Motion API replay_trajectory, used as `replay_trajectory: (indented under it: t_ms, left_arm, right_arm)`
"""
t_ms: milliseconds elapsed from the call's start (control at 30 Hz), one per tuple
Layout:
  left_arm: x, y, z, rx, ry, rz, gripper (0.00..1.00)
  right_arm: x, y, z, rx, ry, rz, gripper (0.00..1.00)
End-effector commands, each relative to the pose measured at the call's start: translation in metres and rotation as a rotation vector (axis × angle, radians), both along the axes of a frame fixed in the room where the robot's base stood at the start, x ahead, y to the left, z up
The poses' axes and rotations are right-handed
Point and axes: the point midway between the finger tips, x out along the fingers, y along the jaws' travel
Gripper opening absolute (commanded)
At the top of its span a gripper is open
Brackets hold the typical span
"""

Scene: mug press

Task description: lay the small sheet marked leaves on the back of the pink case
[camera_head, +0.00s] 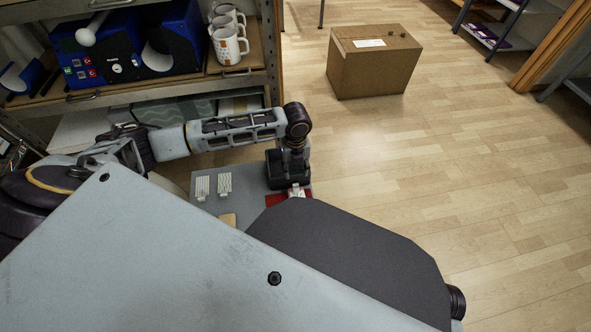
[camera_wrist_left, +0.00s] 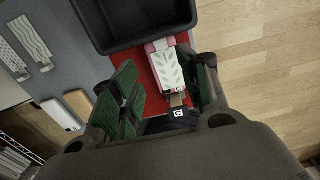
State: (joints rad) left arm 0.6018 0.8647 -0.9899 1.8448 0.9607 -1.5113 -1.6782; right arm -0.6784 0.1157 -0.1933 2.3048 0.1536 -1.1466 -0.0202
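The small sheet marked leaves (camera_wrist_left: 167,72) is white with green leaf shapes and has a brown tab at its near end. It lies over the pink case (camera_wrist_left: 150,47), whose pink edge shows at the sheet's far end; whether they touch fully I cannot tell. The case is on a red mat (camera_wrist_left: 140,75). In the head view the mat (camera_head: 274,200) shows beneath my left gripper (camera_head: 290,184). In the wrist view my left gripper (camera_wrist_left: 167,75) is open, its green-padded fingers apart on either side of the sheet. My right gripper is not in view.
A black tray (camera_wrist_left: 109,46) stands just beyond the case. A wavy-patterned sheet (camera_wrist_left: 33,42), a pale sheet (camera_wrist_left: 10,58), a white case (camera_wrist_left: 60,115) and a tan case (camera_wrist_left: 79,102) lie to the left. Mugs (camera_head: 228,45) stand on a shelf; a cardboard box (camera_head: 370,70) is on the floor.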

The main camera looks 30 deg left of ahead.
Motion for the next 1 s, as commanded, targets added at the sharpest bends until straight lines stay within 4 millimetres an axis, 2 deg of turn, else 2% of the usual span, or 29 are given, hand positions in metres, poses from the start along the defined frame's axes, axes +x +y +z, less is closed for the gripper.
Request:
replay_trajectory:
  t_ms: [667,833,1000]
  left_arm:
    - [-0.001,-0.003,0.000,-0.005,-0.001,0.007,0.44]
    - [-0.009,-0.020,-0.006,-0.034,-0.008,0.047,0.44]
    - [-0.022,-0.052,-0.014,-0.092,-0.022,0.134,0.44]
  right_arm:
    - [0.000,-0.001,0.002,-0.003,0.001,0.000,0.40]
    - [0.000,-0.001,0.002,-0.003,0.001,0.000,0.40]
    - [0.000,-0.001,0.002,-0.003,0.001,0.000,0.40]
